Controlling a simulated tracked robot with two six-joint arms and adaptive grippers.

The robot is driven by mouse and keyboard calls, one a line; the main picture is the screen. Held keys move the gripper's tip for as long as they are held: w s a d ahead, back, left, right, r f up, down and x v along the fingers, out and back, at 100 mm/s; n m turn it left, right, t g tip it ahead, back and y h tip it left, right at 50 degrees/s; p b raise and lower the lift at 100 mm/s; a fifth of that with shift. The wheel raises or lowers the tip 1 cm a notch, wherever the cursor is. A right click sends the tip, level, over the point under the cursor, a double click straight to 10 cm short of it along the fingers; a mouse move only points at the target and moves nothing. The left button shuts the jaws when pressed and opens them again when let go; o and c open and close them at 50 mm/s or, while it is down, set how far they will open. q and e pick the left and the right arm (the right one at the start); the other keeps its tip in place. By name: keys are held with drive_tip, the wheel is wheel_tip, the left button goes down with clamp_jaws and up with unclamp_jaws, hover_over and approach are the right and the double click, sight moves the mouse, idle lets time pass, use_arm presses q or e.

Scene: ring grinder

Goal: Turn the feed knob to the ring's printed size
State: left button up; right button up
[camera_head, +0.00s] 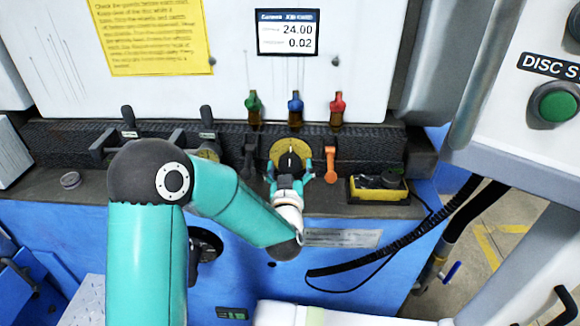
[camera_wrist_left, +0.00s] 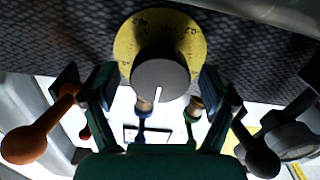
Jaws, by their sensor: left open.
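The feed knob, black with a white pointer line, sits on a round yellow dial (camera_head: 279,152) on the machine's dark front ledge; its pointer points roughly up in the head view. The knob (camera_wrist_left: 160,78) and dial (camera_wrist_left: 139,37) also show in the left wrist view. My left gripper (camera_head: 290,172) is open, its fingers on either side of the knob; contact cannot be told. The display (camera_head: 287,32) reads 24.00 above 0.02. A small round metal piece (camera_head: 70,180) lies on the ledge at left; no print on it is readable. My right gripper is out of view.
An orange lever (camera_head: 331,163) and a dark lever (camera_head: 248,160) flank the knob closely. Green (camera_head: 254,103), blue (camera_head: 295,104) and red (camera_head: 338,105) valves stand above. A yellow-black box (camera_head: 378,190) sits at right. A green disc button (camera_head: 557,105) is far right.

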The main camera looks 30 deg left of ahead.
use_arm(q)
drive_tip(key=c, duration=1.2)
drive_tip(key=shift+o, duration=0.2)
drive_tip(key=shift+f+m, duration=0.1)
drive_tip(key=shift+m, duration=0.2)
drive_tip(key=shift+m+b, duration=0.8)
drive_tip(key=m+b, duration=0.1)
drive_tip(key=m, duration=0.1)
drive_tip(key=shift+m, duration=0.3)
drive_tip(key=m, duration=0.2)
drive_tip(key=shift+m, duration=0.4)
drive_tip(key=shift+d+m, duration=0.1)
drive_tip(key=shift+m, duration=1.8)
